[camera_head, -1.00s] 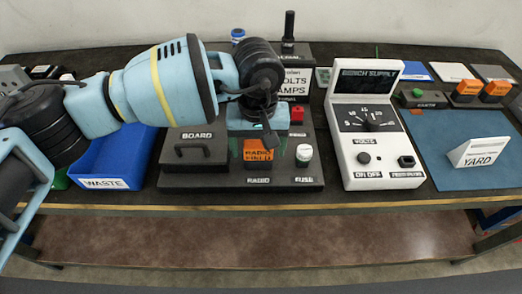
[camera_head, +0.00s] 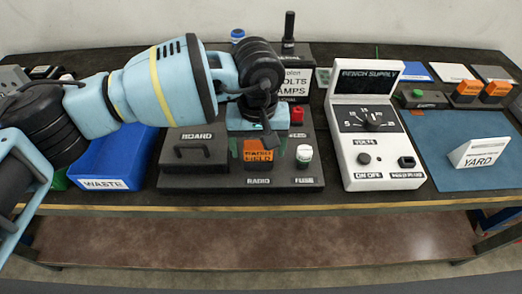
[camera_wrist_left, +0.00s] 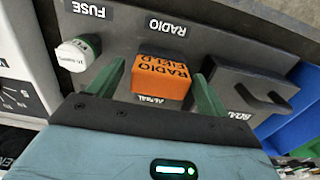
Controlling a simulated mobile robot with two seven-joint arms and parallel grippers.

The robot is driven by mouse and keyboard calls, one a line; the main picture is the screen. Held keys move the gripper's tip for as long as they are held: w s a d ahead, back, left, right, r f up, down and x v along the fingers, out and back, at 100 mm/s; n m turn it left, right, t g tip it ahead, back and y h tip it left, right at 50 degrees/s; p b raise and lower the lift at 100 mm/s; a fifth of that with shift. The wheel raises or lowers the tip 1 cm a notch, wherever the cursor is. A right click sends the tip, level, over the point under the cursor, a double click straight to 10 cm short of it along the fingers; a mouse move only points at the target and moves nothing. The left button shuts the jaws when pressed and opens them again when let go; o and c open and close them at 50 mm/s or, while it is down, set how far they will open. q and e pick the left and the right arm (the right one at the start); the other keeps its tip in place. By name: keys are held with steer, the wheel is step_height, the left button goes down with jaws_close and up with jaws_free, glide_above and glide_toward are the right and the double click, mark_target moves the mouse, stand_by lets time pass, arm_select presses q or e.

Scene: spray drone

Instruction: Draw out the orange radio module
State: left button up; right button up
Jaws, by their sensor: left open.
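The orange radio module (camera_head: 258,151), lettered RADIO FIELD, sits in the dark board unit (camera_head: 240,182) above the RADIO label. My left gripper (camera_head: 258,148) is over it, pointing down. In the left wrist view the orange module (camera_wrist_left: 162,76) stands between the two green fingers of my left gripper (camera_wrist_left: 158,88). The fingers are open, with a gap to the module on each side. The fingertips are partly hidden in the head view. My right gripper is not in view.
A white-capped fuse (camera_head: 304,155) stands right of the module, and a black BOARD cover with a handle (camera_head: 195,151) stands left. The blue WASTE bin (camera_head: 112,165) is at left, the white bench supply (camera_head: 374,130) at right.

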mark_target(258, 145)
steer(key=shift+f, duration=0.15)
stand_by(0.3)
